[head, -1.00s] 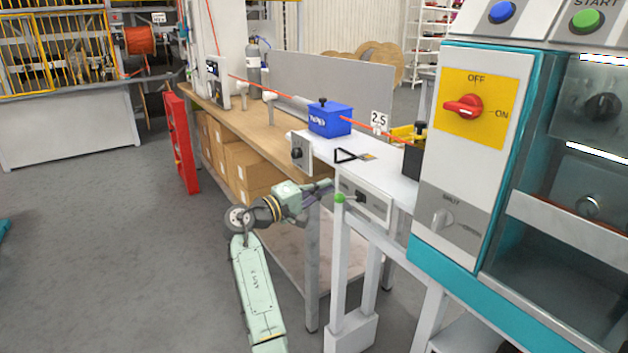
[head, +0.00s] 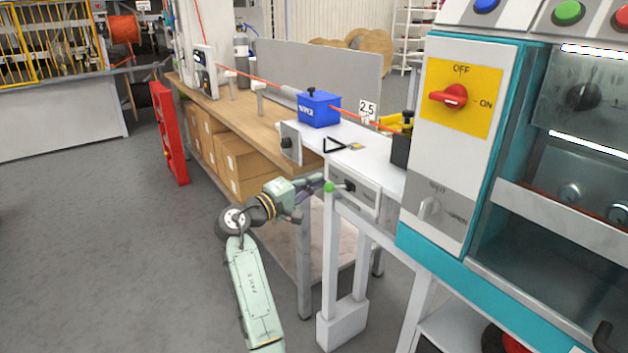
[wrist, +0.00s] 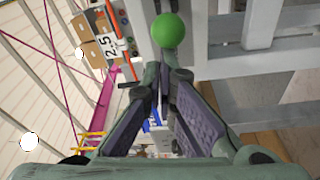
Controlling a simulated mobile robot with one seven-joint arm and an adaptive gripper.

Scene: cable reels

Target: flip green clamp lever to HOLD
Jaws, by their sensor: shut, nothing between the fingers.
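The green ball knob (head: 329,187) of the clamp lever sits at the left end of a short lever on a grey panel (head: 354,191) at the front of the white bench. The lever points left, about level in the head view. The panel's lettering is too small to read. My gripper (head: 322,180) is shut and empty, with its tips close beside the knob, at its upper left in the head view. In the wrist view the green knob (wrist: 168,30) lies just beyond the closed fingertips (wrist: 163,76). I cannot tell whether they touch.
A blue box (head: 319,109) with an orange cable through it stands on the bench. A teal-edged machine (head: 415,238) with a red switch (head: 448,97) stands close on the right. A white post (head: 329,260) rises below the lever.

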